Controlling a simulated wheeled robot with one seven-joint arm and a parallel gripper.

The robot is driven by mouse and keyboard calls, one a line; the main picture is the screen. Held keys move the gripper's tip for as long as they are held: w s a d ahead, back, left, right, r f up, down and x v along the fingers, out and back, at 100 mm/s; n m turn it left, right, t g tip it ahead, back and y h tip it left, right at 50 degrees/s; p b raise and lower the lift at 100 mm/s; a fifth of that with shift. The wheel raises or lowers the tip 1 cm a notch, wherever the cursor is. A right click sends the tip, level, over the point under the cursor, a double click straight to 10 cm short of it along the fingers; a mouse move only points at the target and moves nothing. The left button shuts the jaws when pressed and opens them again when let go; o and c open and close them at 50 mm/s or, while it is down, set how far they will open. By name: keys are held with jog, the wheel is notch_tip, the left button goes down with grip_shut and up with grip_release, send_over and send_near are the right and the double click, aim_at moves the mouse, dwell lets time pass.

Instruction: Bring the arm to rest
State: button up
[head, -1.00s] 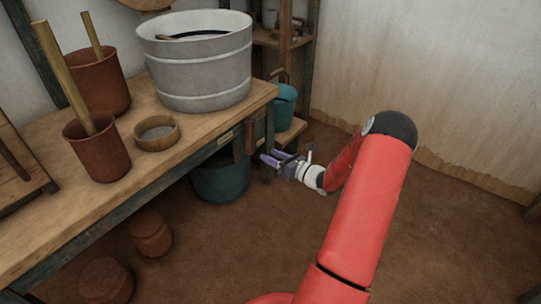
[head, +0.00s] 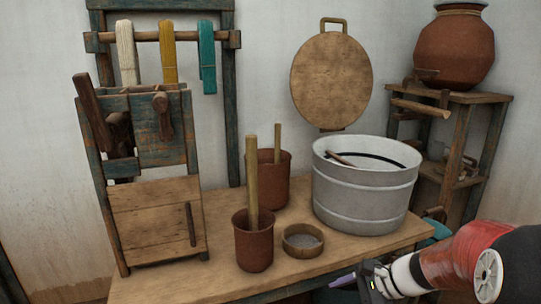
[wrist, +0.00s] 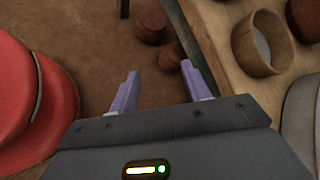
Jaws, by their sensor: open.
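In the head view my gripper (head: 352,281) shows at the bottom, by the front edge of the wooden bench (head: 335,250). Part of it is hard to make out there. My red arm (head: 460,255) reaches in from the lower right corner.
On the bench stand a grey metal tub (head: 365,195), two brown pots (head: 254,245) with sticks, a small wooden bowl (head: 303,241) and a wooden frame box (head: 155,215). A shelf (head: 470,130) with a large clay jar (head: 455,48) stands at right. Dark round pots (wrist: 150,22) sit on the floor.

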jog(key=s+r+n+t+h+p, duration=0.1)
jog(key=s+r+n+h+p, duration=0.1)
jog(key=s+r+n+h, duration=0.2)
jog(key=s+a+r+n+h+p, duration=0.1)
jog(key=s+r+n+h, duration=0.4)
jog(key=s+r+n, duration=0.5)
jog(key=shift+s+a+n+t+p, duration=0.15)
jog(key=shift+s+n+t+p, duration=0.4)
jog(key=shift+s, duration=1.8)
jog(key=shift+r, duration=0.1)
jog(key=shift+c, duration=0.2)
dwell(2.5)
